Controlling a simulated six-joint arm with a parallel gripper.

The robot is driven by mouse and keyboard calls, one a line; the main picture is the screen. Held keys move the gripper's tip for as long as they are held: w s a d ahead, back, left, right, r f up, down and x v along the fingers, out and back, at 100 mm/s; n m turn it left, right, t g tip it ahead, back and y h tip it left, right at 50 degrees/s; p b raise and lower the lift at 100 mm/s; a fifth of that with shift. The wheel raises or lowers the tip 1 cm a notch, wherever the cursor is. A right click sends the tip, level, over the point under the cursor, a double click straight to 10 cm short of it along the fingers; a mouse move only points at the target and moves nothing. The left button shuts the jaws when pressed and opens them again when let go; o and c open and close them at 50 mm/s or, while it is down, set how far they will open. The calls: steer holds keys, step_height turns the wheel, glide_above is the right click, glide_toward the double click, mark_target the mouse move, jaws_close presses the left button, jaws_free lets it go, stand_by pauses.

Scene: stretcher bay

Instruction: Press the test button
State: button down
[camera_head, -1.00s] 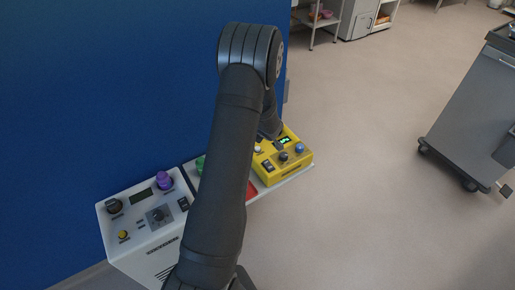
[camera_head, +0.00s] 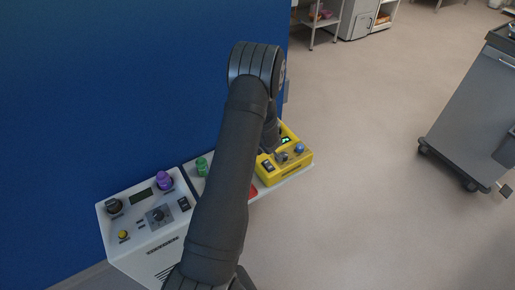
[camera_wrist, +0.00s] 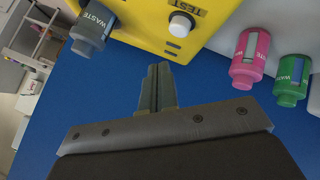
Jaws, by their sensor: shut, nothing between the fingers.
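The test button is a round white button (camera_wrist: 182,24) on the face of a yellow box (camera_wrist: 135,18), below the word TEST in the wrist view. My gripper (camera_wrist: 158,72) is shut and empty. In that view its tips lie below and a little left of the button, and a gap shows between them in the picture. I cannot tell the depth of that gap. In the head view the yellow box (camera_head: 292,172) sits at the right end of the shelf, with my wrist over its left part. The button and fingertips are hidden there.
A grey WASTE-marked cylinder (camera_wrist: 94,28), a pink one (camera_wrist: 250,58) and a green one (camera_wrist: 292,80) flank the box. A white console (camera_head: 150,220) with knobs stands left, against a blue wall (camera_head: 120,90). Floor at right is clear up to a grey cart (camera_head: 470,110).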

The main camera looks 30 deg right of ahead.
steer(key=shift+f, duration=1.2)
steer(key=shift+f, duration=0.15)
stand_by(1.1)
steer(key=shift+f, duration=0.3)
steer(key=shift+f, duration=0.8)
stand_by(0.8)
stand_by(0.3)
steer(key=shift+r, duration=1.25)
steer(key=shift+r, duration=2.5)
